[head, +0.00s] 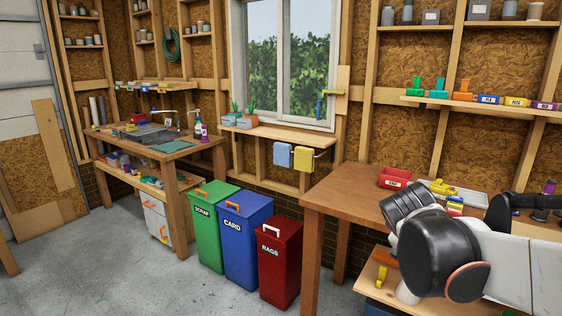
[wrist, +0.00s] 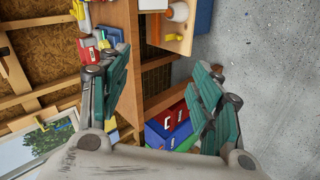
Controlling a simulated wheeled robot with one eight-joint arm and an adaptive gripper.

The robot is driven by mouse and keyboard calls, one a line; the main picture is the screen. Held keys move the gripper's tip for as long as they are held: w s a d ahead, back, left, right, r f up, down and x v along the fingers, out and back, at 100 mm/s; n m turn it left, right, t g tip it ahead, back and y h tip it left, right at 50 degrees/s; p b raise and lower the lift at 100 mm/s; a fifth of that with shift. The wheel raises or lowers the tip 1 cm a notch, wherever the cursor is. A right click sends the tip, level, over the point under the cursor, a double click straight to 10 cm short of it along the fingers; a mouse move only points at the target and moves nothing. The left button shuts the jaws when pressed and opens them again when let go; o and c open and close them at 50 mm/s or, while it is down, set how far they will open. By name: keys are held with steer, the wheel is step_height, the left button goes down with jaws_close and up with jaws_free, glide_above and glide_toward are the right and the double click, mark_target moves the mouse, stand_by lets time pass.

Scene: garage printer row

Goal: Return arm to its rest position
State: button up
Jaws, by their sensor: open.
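My arm (head: 445,250) reaches in from the right edge of the head view, in front of the wooden workbench (head: 345,190), with its dark and white links bent. My gripper (wrist: 162,62) shows in the wrist view with its two green-padded fingers spread wide apart. Nothing is between the fingers. I cannot clearly make out the fingers in the head view. The wrist view is turned on its side, with the bench, bins and concrete floor beyond the fingers.
A red box (head: 395,178) and yellow items stand on the bench beside my arm. Green (head: 207,240), blue (head: 240,250) and red (head: 279,262) bins stand left of it. A window shelf (head: 278,134) holds planters. The floor (head: 130,270) at front left is clear.

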steer(key=s+a+f+m+y, duration=0.2)
steer(key=s+a+m, duration=0.2)
steer(key=s, duration=0.5)
steer(key=s+a+f+m+y, duration=0.3)
steer(key=s+a+m, duration=0.1)
steer(key=s, duration=0.6)
steer(key=shift+a+f+m, duration=0.25)
steer(key=shift+a+m, duration=0.05)
steer(key=shift+a, duration=0.6)
